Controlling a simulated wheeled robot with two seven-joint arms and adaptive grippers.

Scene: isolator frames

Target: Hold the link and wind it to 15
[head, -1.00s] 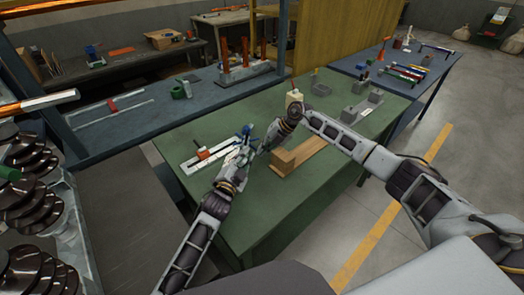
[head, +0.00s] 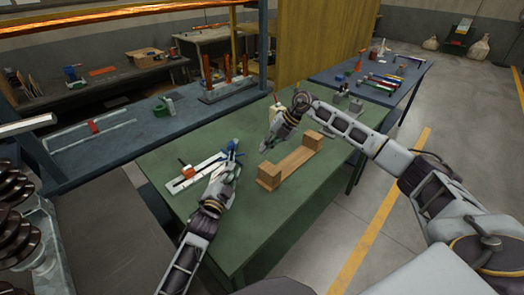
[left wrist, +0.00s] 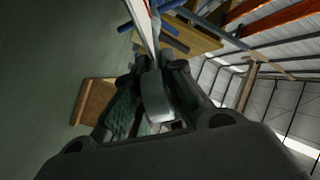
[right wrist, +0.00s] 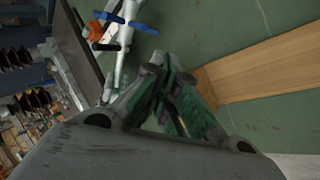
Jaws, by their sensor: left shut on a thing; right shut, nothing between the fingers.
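A long pale link fixture lies on the green table, with a white plate (head: 205,166), a red-orange block (head: 186,170) and a blue winged handle (head: 232,146) at its far right end. The handle also shows in the right wrist view (right wrist: 124,20). My left gripper (head: 226,168) is at the handle end and is shut on a grey piece of the link (left wrist: 155,96). Any scale reading is too small to tell. My right gripper (head: 268,146) is shut and empty, above the table, right of the handle and apart from it. Its closed fingers show in the right wrist view (right wrist: 172,95).
A wooden stand (head: 292,164) with raised ends lies on the green table (head: 262,218), close to my right gripper. A cream bottle (head: 274,112) stands behind. A blue bench (head: 130,150) borders the table at the back left. The front of the green table is clear.

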